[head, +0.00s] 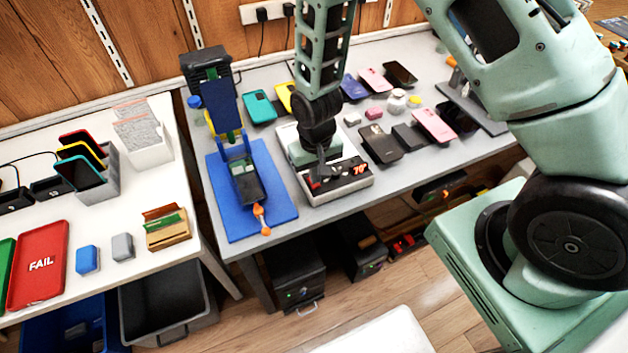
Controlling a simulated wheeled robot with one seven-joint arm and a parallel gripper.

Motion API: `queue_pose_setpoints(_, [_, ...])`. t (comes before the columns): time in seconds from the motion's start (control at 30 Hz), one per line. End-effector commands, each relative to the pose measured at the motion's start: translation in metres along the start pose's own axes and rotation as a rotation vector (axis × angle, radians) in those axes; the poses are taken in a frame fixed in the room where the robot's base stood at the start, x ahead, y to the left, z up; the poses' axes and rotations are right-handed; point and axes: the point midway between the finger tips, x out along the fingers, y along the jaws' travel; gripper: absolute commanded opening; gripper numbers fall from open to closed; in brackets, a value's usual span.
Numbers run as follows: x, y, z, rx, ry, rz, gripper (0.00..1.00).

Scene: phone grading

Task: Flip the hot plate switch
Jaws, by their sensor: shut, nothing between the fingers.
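The hot plate (365,186) is a pale box with a dark front panel on the grey workbench, near its front edge. A red lit number display (360,170) shows on the right of the panel. My gripper (321,178) points down at the left part of this panel, with its fingers shut and empty. A small reddish part shows by the fingertips; I cannot tell if it is the switch. The gripper hides part of the panel, and I cannot tell whether it touches it.
A blue mat (225,205) with a phone in a stand lies close on the left. Several phones, such as a pink one (434,126), lie behind and to the right. A white table (140,240) at left holds a red FAIL tray (38,268). Bins (165,310) stand below.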

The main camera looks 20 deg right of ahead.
Motion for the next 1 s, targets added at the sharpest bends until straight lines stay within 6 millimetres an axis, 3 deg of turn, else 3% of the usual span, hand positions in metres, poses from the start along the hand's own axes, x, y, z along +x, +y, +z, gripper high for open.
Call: queue_pose_setpoints(1.0, [0.015, 0.000, 0.000, 0.000, 0.000, 0.000, 0.00])
